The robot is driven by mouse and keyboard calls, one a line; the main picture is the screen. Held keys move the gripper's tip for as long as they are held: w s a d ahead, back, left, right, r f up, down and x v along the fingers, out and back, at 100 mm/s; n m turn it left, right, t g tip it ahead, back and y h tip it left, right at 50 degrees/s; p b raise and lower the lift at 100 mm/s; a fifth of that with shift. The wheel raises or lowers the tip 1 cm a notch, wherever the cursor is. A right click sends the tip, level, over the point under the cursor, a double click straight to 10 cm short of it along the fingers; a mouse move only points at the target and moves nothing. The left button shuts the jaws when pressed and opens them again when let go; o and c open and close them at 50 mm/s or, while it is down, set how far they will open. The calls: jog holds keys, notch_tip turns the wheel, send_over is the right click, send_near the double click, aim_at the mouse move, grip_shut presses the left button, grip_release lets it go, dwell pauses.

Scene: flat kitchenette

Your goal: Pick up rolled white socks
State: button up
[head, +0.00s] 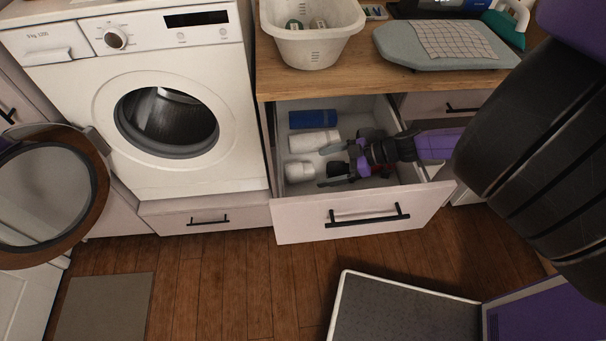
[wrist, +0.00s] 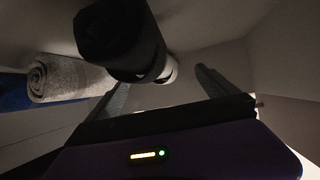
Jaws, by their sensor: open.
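The rolled white socks (head: 298,171) lie at the left front of the open drawer. A black roll (head: 338,168) lies just to their right, on the gripper's side. My gripper (head: 324,167) reaches into the drawer from the right, with its fingers apart around the black roll's area. In the wrist view my open fingers (wrist: 160,78) show below a large black roll (wrist: 118,40). A white patch (wrist: 169,71) behind that roll is probably the socks, mostly hidden. I cannot tell whether a finger touches anything.
A longer white roll (head: 314,142) and a blue roll (head: 312,119) lie farther back in the drawer (head: 345,217). The countertop (head: 310,81) overhangs it. The washing machine (head: 150,100) stands left, and an open round door (head: 45,195) juts out at far left.

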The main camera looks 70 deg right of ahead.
aim_at(313, 168)
jog(key=x, duration=0.6)
jog(key=shift+w+r+p, duration=0.25)
jog(key=shift+r+p, duration=0.05)
jog(key=shift+p, duration=0.05)
jog(key=shift+w+a+f, duration=0.1)
jog(key=shift+w+f, duration=0.2)
jog(key=shift+w, duration=0.2)
jog(key=c, duration=1.4)
